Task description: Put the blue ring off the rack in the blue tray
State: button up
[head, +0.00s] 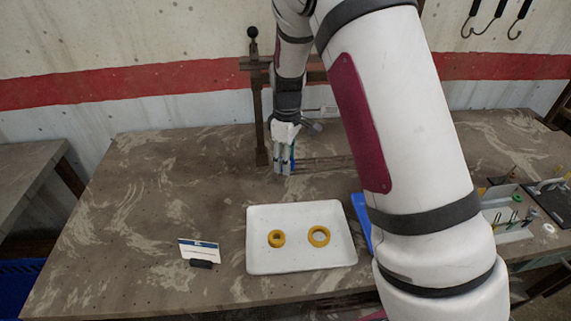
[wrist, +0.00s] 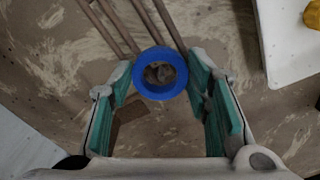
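The blue ring (wrist: 144,88) is between my gripper's fingertips in the wrist view, with both green pads against its sides. In the head view only a sliver of blue (head: 292,158) shows at the fingers. My gripper (head: 285,168) points down by the rack; the wrist view shows its fingers (wrist: 160,82) closed onto the ring. The rack's thin brown rods (wrist: 106,22) run up to the ring's far edge; I cannot tell if one still passes through it. The blue tray (head: 362,222) is mostly hidden behind my arm; only its left edge shows.
A white tray (head: 302,263) holds a small yellow ring (head: 276,239) and a larger yellow ring (head: 318,236). A small card on a dark stand (head: 200,252) is left of it. The rack's upright post (head: 260,125) stands beside my gripper.

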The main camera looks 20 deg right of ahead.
jog(key=c, duration=0.4)
jog(key=shift+r, duration=0.1)
